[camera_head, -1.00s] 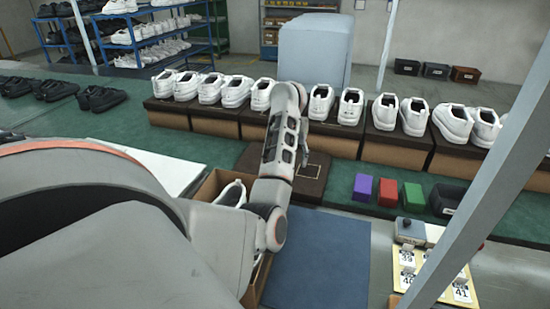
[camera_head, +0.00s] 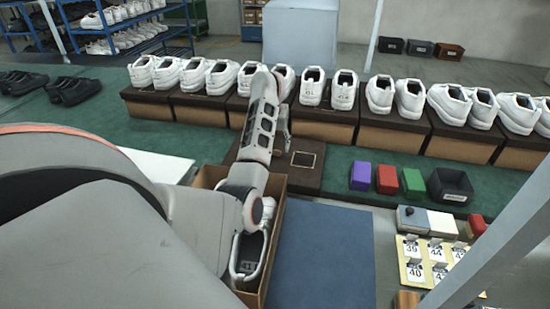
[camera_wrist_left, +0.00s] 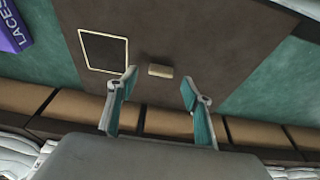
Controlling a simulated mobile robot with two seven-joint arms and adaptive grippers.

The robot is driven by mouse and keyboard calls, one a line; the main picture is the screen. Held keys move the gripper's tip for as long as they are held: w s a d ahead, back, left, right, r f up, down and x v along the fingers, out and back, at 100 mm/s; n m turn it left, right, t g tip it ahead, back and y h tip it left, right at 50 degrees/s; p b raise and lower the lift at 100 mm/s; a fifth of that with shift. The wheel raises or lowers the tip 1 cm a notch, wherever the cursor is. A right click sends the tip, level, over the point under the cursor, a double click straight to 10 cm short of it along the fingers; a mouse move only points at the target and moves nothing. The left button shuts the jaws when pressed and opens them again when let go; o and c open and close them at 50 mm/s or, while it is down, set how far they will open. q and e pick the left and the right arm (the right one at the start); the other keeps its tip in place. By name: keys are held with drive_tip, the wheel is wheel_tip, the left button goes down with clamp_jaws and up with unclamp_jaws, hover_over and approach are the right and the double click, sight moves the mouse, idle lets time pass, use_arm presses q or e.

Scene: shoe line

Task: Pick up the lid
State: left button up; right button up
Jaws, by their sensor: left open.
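The lid (camera_head: 309,178) is a flat dark brown panel with a pale outlined square, lying on the green surface just beyond an open shoe box. In the left wrist view the lid (camera_wrist_left: 200,35) fills the upper middle, with a small tan tab (camera_wrist_left: 160,70) on it. My left gripper (camera_head: 281,130) is over the lid, partly hidden by its own arm in the head view. In the left wrist view its two fingers (camera_wrist_left: 158,84) are apart, one on each side of the tab's line. Nothing is between them that I can see held. My right gripper is not in view.
The open box (camera_head: 276,205) holds white shoes under my left arm. A row of white shoes on brown boxes stands behind the lid. Purple (camera_head: 361,177), red (camera_head: 387,178) and green (camera_head: 412,183) blocks and a dark bin (camera_head: 451,190) are to the right. A blue mat (camera_head: 325,255) is clear.

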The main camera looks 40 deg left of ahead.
sight(275, 151)
use_arm(q)
drive_tip(key=x, duration=0.3)
drive_tip(key=shift+a+f, duration=0.15)
drive_tip(key=shift+f, duration=0.15)
drive_tip(key=c, duration=1.2)
drive_tip(key=shift+r, duration=0.1)
wheel_tip(275, 151, up, 10)
drive_tip(key=shift+p, duration=0.35)
